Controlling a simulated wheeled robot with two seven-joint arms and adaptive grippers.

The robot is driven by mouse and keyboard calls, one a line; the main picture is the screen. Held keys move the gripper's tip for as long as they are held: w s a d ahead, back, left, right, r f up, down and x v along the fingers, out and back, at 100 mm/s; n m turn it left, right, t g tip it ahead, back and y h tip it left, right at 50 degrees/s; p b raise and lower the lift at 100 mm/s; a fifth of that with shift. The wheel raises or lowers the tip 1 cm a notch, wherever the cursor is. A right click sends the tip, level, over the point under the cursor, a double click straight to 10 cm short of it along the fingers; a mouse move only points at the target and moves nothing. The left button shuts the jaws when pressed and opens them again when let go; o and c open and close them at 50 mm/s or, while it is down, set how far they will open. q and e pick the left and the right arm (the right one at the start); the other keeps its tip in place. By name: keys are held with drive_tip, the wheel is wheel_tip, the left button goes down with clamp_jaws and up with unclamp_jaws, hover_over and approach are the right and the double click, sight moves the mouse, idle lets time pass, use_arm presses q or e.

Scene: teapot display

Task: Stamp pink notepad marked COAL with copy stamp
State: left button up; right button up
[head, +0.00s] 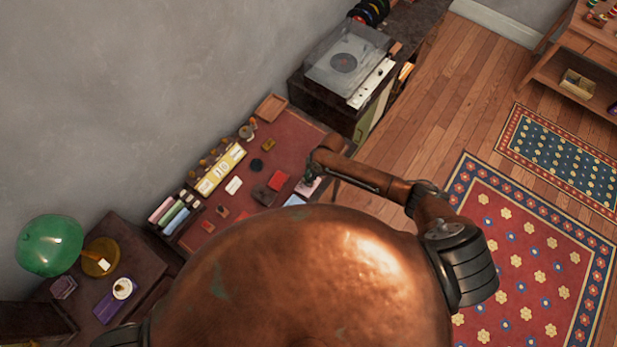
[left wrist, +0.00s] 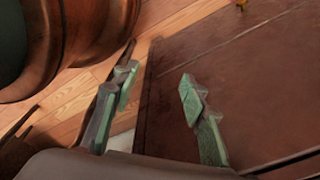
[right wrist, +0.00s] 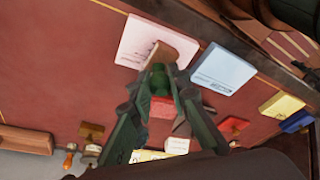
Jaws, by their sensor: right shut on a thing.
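A pink notepad (head: 309,188) lies near the right edge of the red desk top; it also shows in the right wrist view (right wrist: 143,38). Its printed mark is too small to read. My right gripper (head: 311,176) is over this pad, and in the right wrist view its fingers (right wrist: 158,80) are shut on a stamp (right wrist: 172,49) with a wooden block. The block overlaps the pad in the picture; I cannot tell whether it touches. Its label is hidden. My left gripper (left wrist: 158,90) is open and empty, away from the pad beside dark wood furniture.
A pale blue notepad (right wrist: 222,69) lies beside the pink one. A red pad (head: 277,180), a white pad (head: 234,185) and several small stamps share the desk. A yellow organiser (head: 222,168) stands at the back. A record player (head: 345,62) is beyond the desk.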

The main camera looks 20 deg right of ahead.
drive_tip(key=shift+r+p, duration=2.4)
drive_tip(key=shift+r, duration=0.45)
